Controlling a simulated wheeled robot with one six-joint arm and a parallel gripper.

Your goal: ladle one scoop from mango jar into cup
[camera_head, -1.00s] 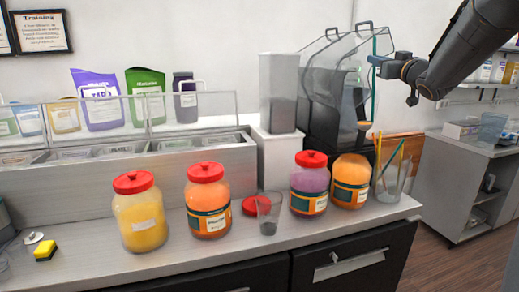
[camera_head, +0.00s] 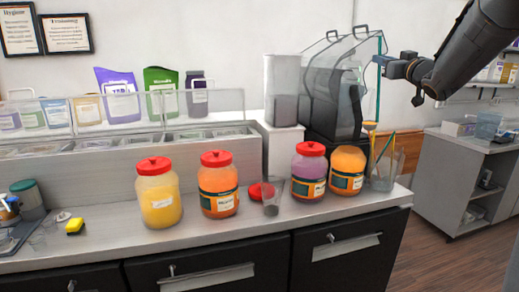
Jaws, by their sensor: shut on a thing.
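My gripper (camera_head: 381,62) is at the upper right, shut on a ladle with a long teal handle (camera_head: 379,90). The ladle hangs upright, its small orange-yellow bowl (camera_head: 370,126) low, near the open orange jar (camera_head: 347,174) in the picture. This jar has no lid; its label is too small to read, so I cannot confirm it is mango. A clear cup (camera_head: 273,190) with something dark at its bottom stands on the counter, left of the purple jar. Whether the bowl holds anything is unclear.
Red-lidded jars of yellow (camera_head: 159,195), orange (camera_head: 218,186) and purple (camera_head: 309,174) line the counter (camera_head: 110,238). A clear holder with sticks (camera_head: 383,181) stands at its right end. A dark machine (camera_head: 332,95) stands behind.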

